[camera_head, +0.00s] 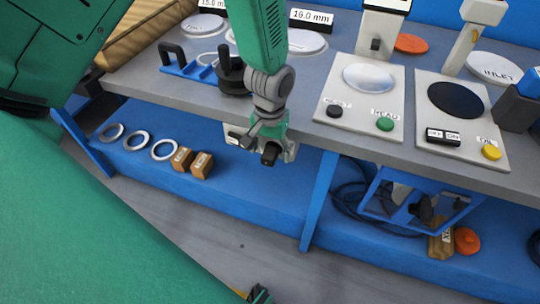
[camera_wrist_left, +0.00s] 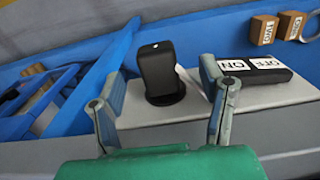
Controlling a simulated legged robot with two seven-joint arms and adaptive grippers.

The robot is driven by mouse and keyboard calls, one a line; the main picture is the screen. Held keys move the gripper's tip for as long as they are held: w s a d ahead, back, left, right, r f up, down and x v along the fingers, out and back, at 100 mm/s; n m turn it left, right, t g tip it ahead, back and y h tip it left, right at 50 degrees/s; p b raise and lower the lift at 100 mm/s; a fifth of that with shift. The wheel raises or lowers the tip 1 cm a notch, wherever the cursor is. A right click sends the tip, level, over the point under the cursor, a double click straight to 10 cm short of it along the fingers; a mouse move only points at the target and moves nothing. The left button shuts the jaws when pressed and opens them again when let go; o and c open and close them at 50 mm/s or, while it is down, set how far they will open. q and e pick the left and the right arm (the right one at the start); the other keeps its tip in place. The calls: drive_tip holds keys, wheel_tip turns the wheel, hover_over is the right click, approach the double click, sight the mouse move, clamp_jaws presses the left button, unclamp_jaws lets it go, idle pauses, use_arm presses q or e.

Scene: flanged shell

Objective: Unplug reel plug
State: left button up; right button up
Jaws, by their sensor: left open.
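The black plug (camera_wrist_left: 157,68) stands in a round black socket on a white outlet panel (camera_wrist_left: 190,127) in the left wrist view. In the head view the dark plug (camera_head: 270,153) shows below the bench's front edge, partly hidden by my gripper. My left gripper (camera_wrist_left: 168,105) is open, with one finger on each side of the plug in the wrist picture. I see no contact, and the plug appears beyond the fingertips. The left gripper also shows in the head view (camera_head: 268,132). The right gripper cannot be made out.
An ON/OFF rocker switch (camera_wrist_left: 255,73) sits right of the plug. The grey bench top (camera_head: 190,95) holds instruments. The blue lower shelf (camera_head: 240,195) carries rings, small brown blocks (camera_head: 190,161) and a blue frame with dark cable (camera_head: 413,200). A blue leg (camera_head: 319,198) stands right of the gripper.

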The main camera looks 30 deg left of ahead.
sight(270, 152)
use_arm(q)
drive_tip(key=shift+p, duration=0.5)
idle(0.9)
idle(0.4)
clamp_jaws()
drive_tip(key=shift+p, duration=0.3)
drive_tip(key=shift+r+p, duration=3)
drive_tip(key=shift+p, duration=0.05)
